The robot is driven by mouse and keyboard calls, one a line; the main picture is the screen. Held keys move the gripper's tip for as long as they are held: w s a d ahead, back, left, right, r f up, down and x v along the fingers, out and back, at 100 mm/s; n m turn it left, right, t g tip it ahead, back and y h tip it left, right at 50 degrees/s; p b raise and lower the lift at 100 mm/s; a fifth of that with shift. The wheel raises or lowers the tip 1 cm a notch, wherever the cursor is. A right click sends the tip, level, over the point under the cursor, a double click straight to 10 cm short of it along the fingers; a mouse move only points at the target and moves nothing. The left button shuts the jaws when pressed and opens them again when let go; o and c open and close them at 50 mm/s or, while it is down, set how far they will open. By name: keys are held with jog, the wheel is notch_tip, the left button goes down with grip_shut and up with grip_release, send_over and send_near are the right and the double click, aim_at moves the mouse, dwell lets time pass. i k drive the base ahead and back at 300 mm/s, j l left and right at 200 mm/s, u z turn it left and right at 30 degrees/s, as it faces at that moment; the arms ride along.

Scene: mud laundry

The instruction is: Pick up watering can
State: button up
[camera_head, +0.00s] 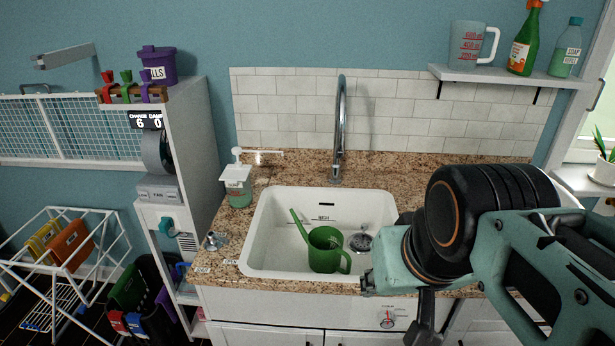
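A green watering can (324,250) stands upright in the white sink (262,232). Its long spout points up and to the left, and its handle is on the right side. My arm comes in from the right, in front of the counter.
A tall curved faucet (340,125) rises behind the sink. A soap bottle (237,185) stands left of it on the granite counter (395,165). A shelf (505,76) with a measuring jug (470,45) and bottles hangs at upper right. A drying rack (75,260) stands at left.

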aim_at(325, 244)
jog(key=z, duration=1.95)
jog(key=u, duration=2.05)
jog(key=i+j+z, duration=0.45)
jog(key=j, duration=0.3)
